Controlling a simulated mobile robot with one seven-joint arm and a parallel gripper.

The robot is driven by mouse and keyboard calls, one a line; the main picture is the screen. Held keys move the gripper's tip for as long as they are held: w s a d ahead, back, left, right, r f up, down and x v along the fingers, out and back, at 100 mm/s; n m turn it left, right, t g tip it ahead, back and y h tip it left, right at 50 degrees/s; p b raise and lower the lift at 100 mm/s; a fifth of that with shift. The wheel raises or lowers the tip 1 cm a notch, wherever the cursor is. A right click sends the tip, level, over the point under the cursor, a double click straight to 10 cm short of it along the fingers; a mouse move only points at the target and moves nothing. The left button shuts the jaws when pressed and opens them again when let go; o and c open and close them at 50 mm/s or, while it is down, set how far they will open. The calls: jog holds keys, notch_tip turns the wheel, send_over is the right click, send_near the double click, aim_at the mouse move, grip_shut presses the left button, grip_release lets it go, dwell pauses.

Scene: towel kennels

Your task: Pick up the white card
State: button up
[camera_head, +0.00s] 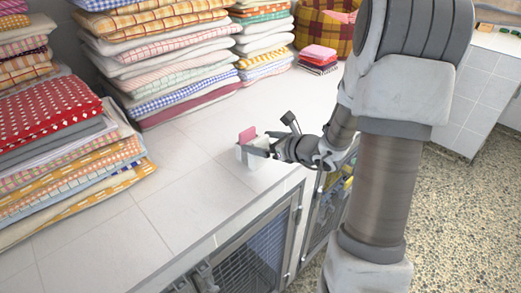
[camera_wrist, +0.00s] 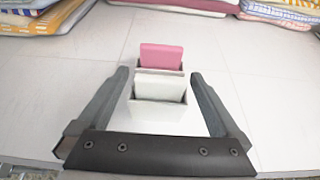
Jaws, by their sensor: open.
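The white card (camera_wrist: 160,87) stands upright in the near slot of a small pale holder (camera_wrist: 157,112) on the tiled counter. A pink card (camera_wrist: 161,58) stands behind it in the same holder and also shows in the head view (camera_head: 247,135). My gripper (camera_wrist: 166,80) is open, with one finger on each side of the holder and gaps between the fingers and the white card. In the head view my gripper (camera_head: 256,148) is low over the counter at the holder, and it hides part of it. The white card is hard to make out there.
Tall stacks of folded towels (camera_head: 165,60) stand along the back of the counter (camera_head: 175,195), with another stack (camera_head: 60,150) at the left. A small pile of pink and dark cloths (camera_head: 318,60) lies farther back. Wire kennel doors (camera_head: 255,255) are below the front edge. Counter around the holder is clear.

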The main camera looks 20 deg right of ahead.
jog(key=shift+w, duration=0.2)
jog(key=c, duration=1.3)
